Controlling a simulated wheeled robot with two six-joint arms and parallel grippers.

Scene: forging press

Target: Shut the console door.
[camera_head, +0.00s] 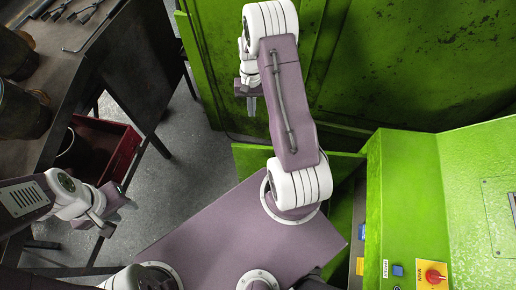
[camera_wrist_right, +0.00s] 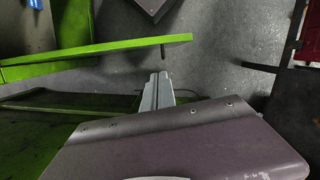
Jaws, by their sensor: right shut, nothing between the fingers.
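The green console (camera_head: 410,190) stands at the right. Its green door (camera_head: 250,157) stands open, sticking out to the left; part of it is hidden behind my right arm. In the right wrist view the door (camera_wrist_right: 100,56) shows as a narrow green panel with a short dark pin near its free end. My right gripper (camera_head: 251,106) is shut and empty, on the far side of the door and apart from it; its fingers also show in the wrist view (camera_wrist_right: 160,88). My left gripper (camera_head: 104,226) hangs at the lower left, far from the door; its finger opening is unclear.
A large green press wall (camera_head: 400,60) rises behind my right gripper. A dark workbench (camera_head: 80,70) with tools stands at the left, with a red bin (camera_head: 105,150) beneath. The console carries a red knob (camera_head: 433,275) on a yellow plate. Grey floor (camera_head: 190,150) is free left of the door.

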